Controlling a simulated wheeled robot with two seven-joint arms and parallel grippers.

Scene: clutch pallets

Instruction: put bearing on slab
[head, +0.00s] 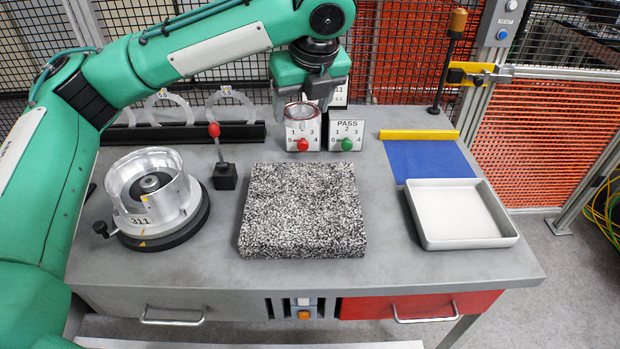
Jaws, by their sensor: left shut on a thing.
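My left gripper (306,98) hangs from the green arm that comes in from the left, above the back of the table. It is shut on the bearing (301,111), a small metallic ring held just under the fingers. The bearing is in front of the white counter boxes and appears raised above the table. The slab (302,210) is a square, speckled black and white block lying flat at the middle of the table. Its top is bare. The gripper and bearing are behind the slab's far edge in this view. My right gripper is not in view.
A metal housing (150,190) on a dark round base stands at left, beside a small red-knobbed stand (224,176). Counter boxes with a red knob and a green knob (347,135) stand at the back. A white tray (462,241) and blue mat (425,159) lie at right.

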